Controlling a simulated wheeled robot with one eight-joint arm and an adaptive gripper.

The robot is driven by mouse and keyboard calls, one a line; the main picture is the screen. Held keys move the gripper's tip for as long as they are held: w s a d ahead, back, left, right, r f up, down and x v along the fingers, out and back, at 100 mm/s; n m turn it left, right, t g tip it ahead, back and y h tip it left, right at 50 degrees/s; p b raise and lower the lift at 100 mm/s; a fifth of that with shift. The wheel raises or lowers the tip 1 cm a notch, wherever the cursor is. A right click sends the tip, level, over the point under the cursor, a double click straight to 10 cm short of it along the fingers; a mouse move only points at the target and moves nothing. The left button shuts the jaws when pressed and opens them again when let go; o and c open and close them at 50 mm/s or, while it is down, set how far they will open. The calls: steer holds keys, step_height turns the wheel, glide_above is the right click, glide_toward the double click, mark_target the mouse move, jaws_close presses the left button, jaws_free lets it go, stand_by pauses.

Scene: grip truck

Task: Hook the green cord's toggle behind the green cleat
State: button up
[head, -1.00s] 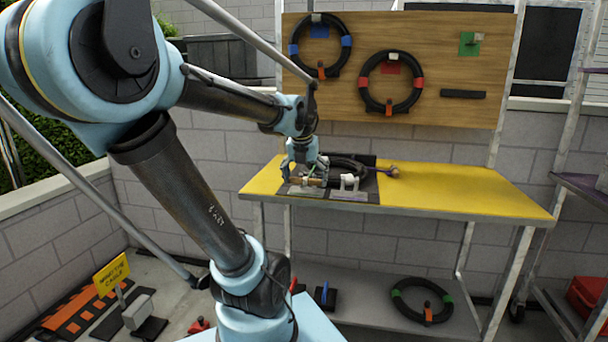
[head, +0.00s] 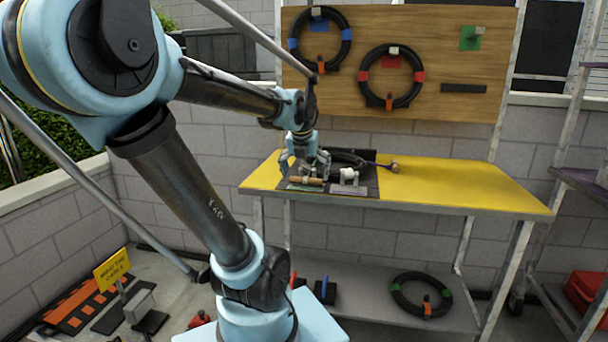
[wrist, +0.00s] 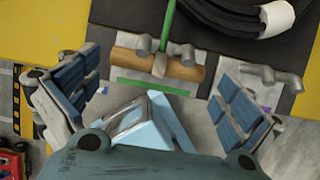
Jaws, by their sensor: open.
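The wooden toggle (wrist: 190,73) lies crosswise with the green cord (wrist: 171,14) running away from its middle in the wrist view. The grey prongs of the cleat by the green label (wrist: 150,86) stand at the toggle's far side, and the cord passes between them. Whether toggle and prongs touch, I cannot tell. The toggle also shows in the head view (head: 313,181), small, on the dark mat. My gripper (wrist: 152,100) is open and empty, its blue-padded fingers spread wide to either side of the toggle. In the head view my gripper (head: 305,162) is just above the toggle.
A second grey cleat (wrist: 265,72) stands right of the toggle, close to my right finger. A black cable coil (wrist: 235,15) with a white band lies behind. The yellow bench top (head: 460,188) is clear to the right. Cable rings hang on the wooden board (head: 450,60).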

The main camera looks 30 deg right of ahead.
steer(key=v, duration=1.1)
steer(key=shift+s+r, duration=0.15)
steer(key=shift+r, duration=0.2)
steer(key=shift+a+f, duration=0.1)
steer(key=shift+a, duration=0.1)
steer(key=w+a+f+n+y, duration=0.1)
steer(key=a+f+n, duration=0.6)
steer(key=n, duration=0.4)
steer(key=a+f+n+y, duration=0.1)
steer(key=a+f+n, duration=0.6)
steer(key=n, duration=0.5)
steer(key=s+a+f+n, duration=0.2)
steer(key=a+f+n, duration=0.3)
steer(key=n, duration=0.5)
steer(key=s+a+f+n+g+y, duration=0.1)
steer(key=s+a+f+n, duration=0.2)
steer(key=a+f+n, duration=0.3)
steer(key=shift+s+f+n, duration=0.3)
steer(key=shift+f+n, duration=0.05)
steer(key=shift+n, duration=2.45)
